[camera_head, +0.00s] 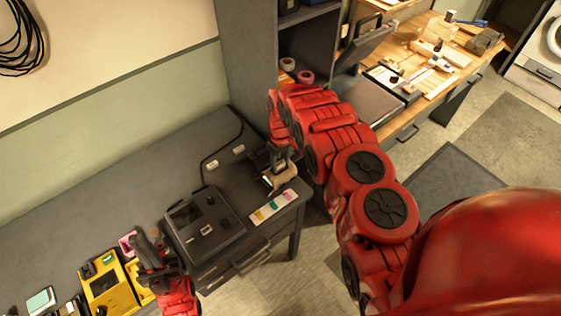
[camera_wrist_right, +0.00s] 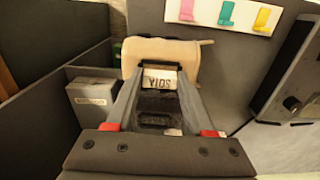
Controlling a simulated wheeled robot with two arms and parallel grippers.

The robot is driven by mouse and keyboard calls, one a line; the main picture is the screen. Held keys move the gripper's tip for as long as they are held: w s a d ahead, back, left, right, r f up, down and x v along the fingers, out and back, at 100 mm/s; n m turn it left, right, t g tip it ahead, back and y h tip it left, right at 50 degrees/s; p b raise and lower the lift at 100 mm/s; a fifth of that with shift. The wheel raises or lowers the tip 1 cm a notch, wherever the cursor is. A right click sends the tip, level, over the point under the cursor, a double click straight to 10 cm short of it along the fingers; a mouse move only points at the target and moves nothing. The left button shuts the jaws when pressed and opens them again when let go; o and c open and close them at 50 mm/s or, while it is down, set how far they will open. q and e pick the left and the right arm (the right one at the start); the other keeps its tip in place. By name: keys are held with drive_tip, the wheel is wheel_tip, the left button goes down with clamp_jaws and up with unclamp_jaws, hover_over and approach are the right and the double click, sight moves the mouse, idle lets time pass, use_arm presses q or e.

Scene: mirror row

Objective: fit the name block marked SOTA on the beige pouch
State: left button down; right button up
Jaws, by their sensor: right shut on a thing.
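The beige pouch (camera_wrist_right: 163,57) lies across the top middle of the right wrist view. In the head view the pouch (camera_head: 284,178) is near the desk's right end. The white name block (camera_wrist_right: 160,79), its dark letters upside down, is between the fingertips of my right gripper (camera_wrist_right: 158,76). That gripper is shut on the block, right at the pouch's near edge. I cannot tell whether the block is seated on it. In the head view my right gripper (camera_head: 275,160) hides the block. My left gripper (camera_head: 148,248) is over the desk, beside the grey device; its opening is unclear.
A white strip with coloured hooks (camera_head: 273,207) lies beside the pouch near the desk's front edge. A grey device with a screen (camera_head: 205,227) stands to its left. A yellow case (camera_head: 103,288) is further left. A grey labelled box (camera_wrist_right: 92,101) stands left of the right gripper.

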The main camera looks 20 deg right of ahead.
drive_tip(key=shift+f+b, duration=0.4)
drive_tip(key=shift+f, duration=0.15)
drive_tip(key=o, duration=1.4)
drive_tip(key=shift+c, duration=0.2)
drive_tip(key=shift+r+b, duration=0.3)
drive_tip(key=shift+r, duration=0.2)
wheel_tip(320, 180, up, 5)
drive_tip(key=shift+r+b, duration=0.1)
drive_tip(key=shift+b, duration=0.85)
wheel_tip(320, 180, up, 3)
drive_tip(key=shift+w+r+p, duration=0.1)
drive_tip(key=shift+p, duration=0.6)
wheel_tip(320, 180, up, 8)
drive_tip(key=p, duration=0.8)
